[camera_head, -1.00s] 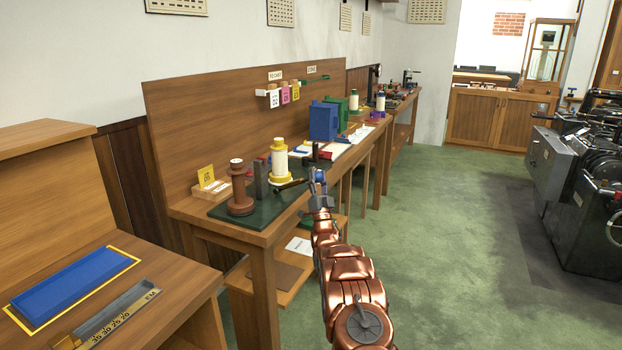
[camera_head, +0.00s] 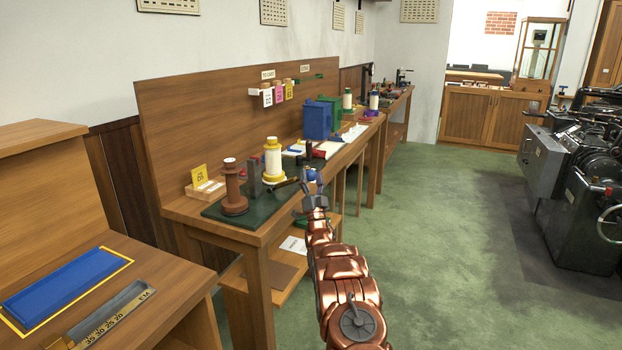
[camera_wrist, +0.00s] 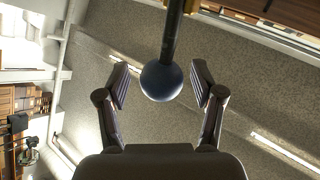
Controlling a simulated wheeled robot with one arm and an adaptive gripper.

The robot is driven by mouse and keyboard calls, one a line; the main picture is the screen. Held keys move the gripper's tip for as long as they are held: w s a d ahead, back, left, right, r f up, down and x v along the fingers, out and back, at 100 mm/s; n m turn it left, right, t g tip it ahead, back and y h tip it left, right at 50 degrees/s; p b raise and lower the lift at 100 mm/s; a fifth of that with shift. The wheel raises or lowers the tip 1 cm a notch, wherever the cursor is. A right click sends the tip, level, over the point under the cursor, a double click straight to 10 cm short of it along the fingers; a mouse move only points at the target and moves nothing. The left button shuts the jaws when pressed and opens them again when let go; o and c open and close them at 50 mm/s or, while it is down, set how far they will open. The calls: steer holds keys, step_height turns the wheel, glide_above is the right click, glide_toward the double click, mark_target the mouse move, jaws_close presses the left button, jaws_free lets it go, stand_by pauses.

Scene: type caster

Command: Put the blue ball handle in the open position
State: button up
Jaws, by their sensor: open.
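The blue ball (camera_wrist: 162,82) is at the end of a dark rod (camera_wrist: 172,35). In the wrist view it sits between the two open fingers of my gripper (camera_wrist: 160,88), with a visible gap on each side. The rod runs up to a yellow part at the top edge. In the head view the blue ball (camera_head: 311,175) shows just above my gripper (camera_head: 313,194), at the bench's front edge. The dark rod (camera_head: 285,184) there points toward the yellow-based spool stand (camera_head: 273,163). How far the ball is from the gripper palm is hard to tell.
The green floor (camera_head: 430,250) to the right is free; dark machines stand beyond.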

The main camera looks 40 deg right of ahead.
steer(key=shift+s+f, duration=0.1)
steer(key=shift+f, duration=0.05)
steer(key=v, duration=0.7)
steer(key=shift+a, duration=0.1)
stand_by(0.6)
